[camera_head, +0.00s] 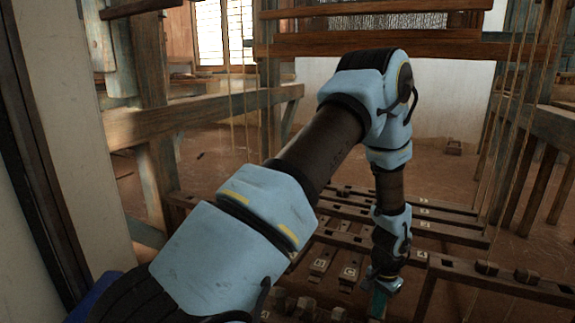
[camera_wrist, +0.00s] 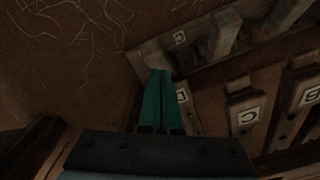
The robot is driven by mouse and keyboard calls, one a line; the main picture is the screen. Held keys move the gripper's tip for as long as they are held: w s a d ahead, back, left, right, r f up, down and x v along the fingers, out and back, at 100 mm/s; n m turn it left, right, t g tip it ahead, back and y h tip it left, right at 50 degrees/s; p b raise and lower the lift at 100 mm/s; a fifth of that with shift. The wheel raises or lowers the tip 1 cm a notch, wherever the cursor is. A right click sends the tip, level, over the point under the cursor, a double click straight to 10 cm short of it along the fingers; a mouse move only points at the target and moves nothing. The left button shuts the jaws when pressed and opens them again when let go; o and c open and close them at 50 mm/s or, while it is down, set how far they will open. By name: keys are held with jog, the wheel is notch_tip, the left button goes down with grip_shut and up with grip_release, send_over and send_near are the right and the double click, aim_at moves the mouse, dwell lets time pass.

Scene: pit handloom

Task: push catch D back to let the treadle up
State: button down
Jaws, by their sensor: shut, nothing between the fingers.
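My gripper (camera_wrist: 160,76) is shut and empty, its two teal fingers side by side and pointing down. In the wrist view the fingertips are close to a grey wooden piece with a pale letter tag (camera_wrist: 180,37), which may be catch D; the letter is too blurred to be sure. I cannot tell whether they touch it. A wooden treadle with a tag that looks like D (camera_wrist: 182,97) lies just right of the fingers, partly hidden by them. In the head view my gripper (camera_head: 378,300) is low among the treadles and hides what is beyond it.
Treadles tagged C (camera_wrist: 249,115) and B (camera_wrist: 311,95) lie to the right in the wrist view. In the head view, several tagged bars (camera_head: 440,232) run across behind my gripper. A pegged beam (camera_head: 500,277) is to the right. Brown floor is open at the wrist view's left.

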jog(key=shift+f, duration=0.1)
jog(key=shift+f+b, duration=0.45)
jog(key=shift+f, duration=0.3)
jog(key=shift+s+a+f+b, duration=0.25)
jog(key=shift+s+f, duration=0.2)
jog(key=shift+f, duration=0.35)
jog(key=shift+s+a+f+b, duration=0.15)
jog(key=shift+s+f+b, duration=0.25)
jog(key=shift+f, duration=0.35)
jog(key=r+p, duration=0.2)
jog(key=s+r+p, duration=0.1)
jog(key=r+p, duration=0.3)
jog(key=shift+s+a+r, duration=0.15)
jog(key=shift+a, duration=0.15)
